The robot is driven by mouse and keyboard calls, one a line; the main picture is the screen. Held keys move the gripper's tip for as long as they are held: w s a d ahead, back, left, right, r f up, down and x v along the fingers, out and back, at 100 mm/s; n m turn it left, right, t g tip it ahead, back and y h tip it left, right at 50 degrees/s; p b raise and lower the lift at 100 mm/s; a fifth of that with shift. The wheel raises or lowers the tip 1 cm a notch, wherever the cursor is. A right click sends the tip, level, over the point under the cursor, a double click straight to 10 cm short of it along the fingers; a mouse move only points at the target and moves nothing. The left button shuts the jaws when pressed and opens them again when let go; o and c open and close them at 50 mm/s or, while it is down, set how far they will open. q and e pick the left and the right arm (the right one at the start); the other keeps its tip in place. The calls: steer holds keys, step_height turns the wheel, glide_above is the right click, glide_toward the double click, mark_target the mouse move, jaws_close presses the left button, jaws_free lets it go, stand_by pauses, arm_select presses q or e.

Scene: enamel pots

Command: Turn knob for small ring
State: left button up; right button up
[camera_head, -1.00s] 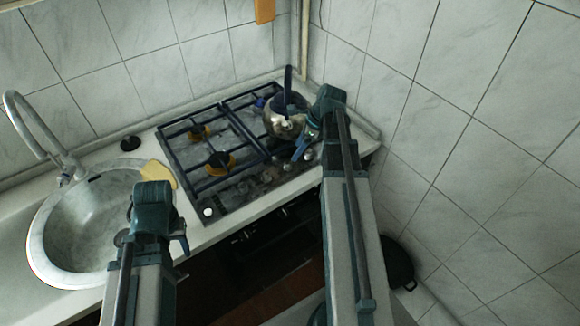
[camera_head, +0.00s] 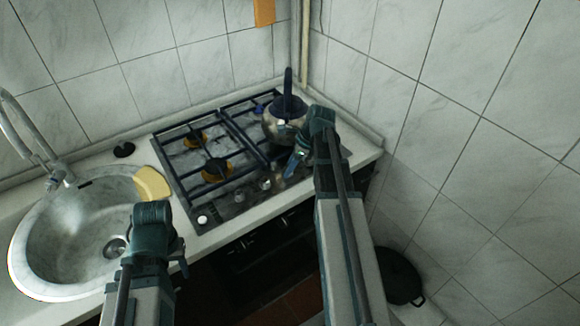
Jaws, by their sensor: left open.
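The gas stove (camera_head: 225,166) has two dark-grated sections and a row of small knobs along its front edge. A pale knob (camera_head: 202,219) is at the left end, and a greyish knob (camera_head: 265,184) is farther right. My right gripper (camera_head: 293,164) is low over the front right of the stove, beside the knob row and in front of the kettle. Its jaws are small and dark, and any contact with a knob cannot be made out. My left gripper (camera_head: 160,245) is open and apart from the stove, in front of the sink's right side.
A metal kettle (camera_head: 284,124) with a dark handle stands on the right burners, close to my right gripper. A round sink (camera_head: 75,235) with a yellow cloth-like item (camera_head: 152,183) on its rim is at left. A dark pan (camera_head: 398,276) is at lower right.

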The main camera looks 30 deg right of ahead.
jaws_close()
steer(key=shift+w+d+n+g+y, duration=0.15)
steer(key=shift+n+g+y, duration=0.15)
steer(key=shift+n, duration=0.8)
steer(key=shift+n+g, duration=0.6)
steer(key=shift+n, duration=1.1)
steer(key=shift+o, duration=2.3)
jaws_free()
